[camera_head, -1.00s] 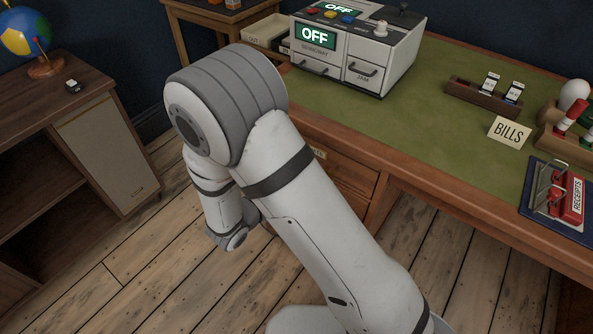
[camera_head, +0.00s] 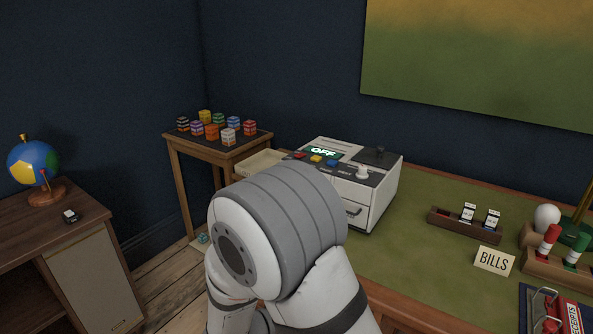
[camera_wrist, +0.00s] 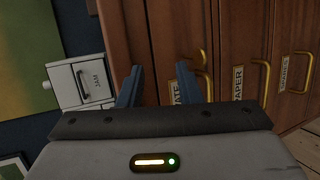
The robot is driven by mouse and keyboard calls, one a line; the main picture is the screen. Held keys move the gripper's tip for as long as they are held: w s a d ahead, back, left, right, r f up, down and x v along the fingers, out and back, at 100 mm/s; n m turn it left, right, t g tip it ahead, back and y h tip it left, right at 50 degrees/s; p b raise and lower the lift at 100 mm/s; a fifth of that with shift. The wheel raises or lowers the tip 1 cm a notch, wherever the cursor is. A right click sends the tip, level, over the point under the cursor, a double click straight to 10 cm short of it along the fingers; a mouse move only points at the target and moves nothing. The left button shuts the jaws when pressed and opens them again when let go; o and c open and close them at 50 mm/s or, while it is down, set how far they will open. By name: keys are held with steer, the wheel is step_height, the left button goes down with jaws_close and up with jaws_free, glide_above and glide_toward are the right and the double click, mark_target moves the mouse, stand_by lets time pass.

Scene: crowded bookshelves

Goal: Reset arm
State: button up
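My gripper (camera_wrist: 157,84) shows in the wrist view with its two blue fingers apart and nothing between them. Beyond it are the wooden desk drawers (camera_wrist: 230,60) with brass handles and labels, seen sideways. It does not appear to touch them. In the head view my arm rises from the bottom, bent at a large grey joint, in front of the desk; my gripper is hidden there.
A green-topped desk (camera_head: 400,262) holds a white machine (camera_head: 375,205) reading OFF, a BILLS card (camera_head: 494,261) and a stamp rack (camera_head: 455,226). A side table (camera_head: 183,143) holds several striped cubes. A cabinet (camera_head: 85,285) with a globe (camera_head: 33,163) stands left.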

steer(key=s+d+r+m+g+y+p, duration=0.2)
steer(key=s+d+r+m+g+p, duration=0.25)
steer(key=r, duration=0.45)
steer(key=s+d+r+m+g+y+p, duration=0.1)
steer(key=s+d+r+g+y+p, duration=0.1)
steer(key=s+d+r+g+p, duration=0.45)
step_height(320, 180, up, 16)
steer(key=s+d+m+t+y+p, duration=0.1)
steer(key=s+m+t+y+p, duration=0.1)
steer(key=t+y+p, duration=0.3)
steer(key=shift+d+r+m+y+p, duration=0.2)
steer(key=shift+d+m+y+p, duration=0.15)
steer(key=shift+y+p, duration=0.5)
steer(key=shift+a, duration=0.1)
steer(key=shift+c, duration=0.5)
